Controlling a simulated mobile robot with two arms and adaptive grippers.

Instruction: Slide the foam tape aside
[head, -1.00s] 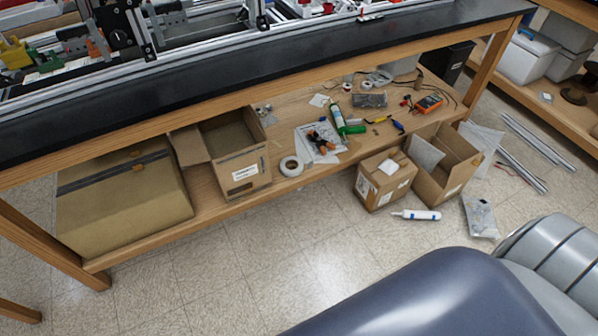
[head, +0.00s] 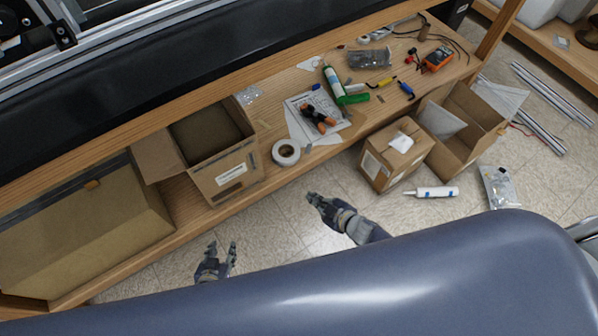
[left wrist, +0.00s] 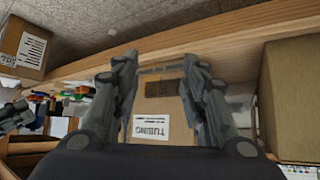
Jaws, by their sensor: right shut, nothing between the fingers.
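The foam tape, a white roll (head: 276,156), lies flat on the wooden lower shelf in the head view, between the open cardboard box and the papers. My left gripper (head: 221,247) is open and empty, in front of the shelf and below the open box. In the left wrist view its two fingers (left wrist: 160,60) stand apart with the labelled box beyond them. My right gripper (head: 316,198) is shut and empty, in front of the shelf, below and right of the roll. Neither gripper touches the roll. I cannot make out the roll in the left wrist view.
The open box (head: 228,187) stands left of the roll. Papers with orange-and-black clamps (head: 319,119) lie to its right, then a green-capped tube (head: 334,82). A closed carton (head: 384,180) stands on the floor. The shelf's front edge runs close to the roll.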

